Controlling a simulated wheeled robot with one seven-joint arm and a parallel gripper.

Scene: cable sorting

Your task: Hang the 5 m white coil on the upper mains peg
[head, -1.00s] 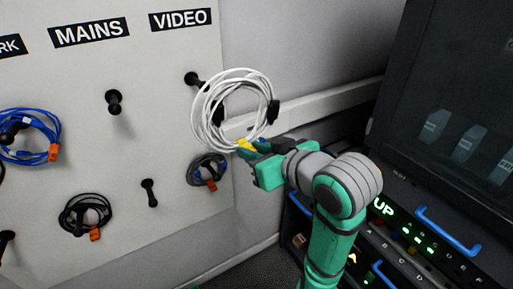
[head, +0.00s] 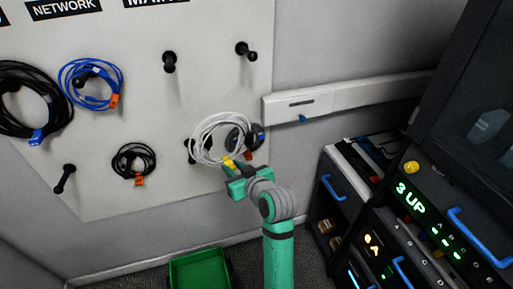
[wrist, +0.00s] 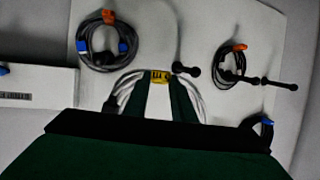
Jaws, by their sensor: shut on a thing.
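The white coil (head: 212,139) with its yellow tag (head: 229,162) is held out in front of the pegboard. My gripper (head: 235,171) is shut on it at the tag, at the loop's lower right edge. The wrist view shows the yellow tag (wrist: 160,77) between the fingertips and white strands (wrist: 126,88) on both sides. The upper mains peg (head: 169,62) is bare, above and left of the coil. The mains label (head: 157,2) is cut off by the top edge. The coil partly covers the lower mains peg (head: 188,151); whether they touch cannot be told.
The upper video peg (head: 246,49) is bare. A dark coil (head: 257,136) hangs below it, partly behind the white coil. A blue coil (head: 113,75) and a small black coil (head: 132,161) hang on the left. A rail (head: 350,97) and equipment rack stand right; a green bin (head: 199,270) is below.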

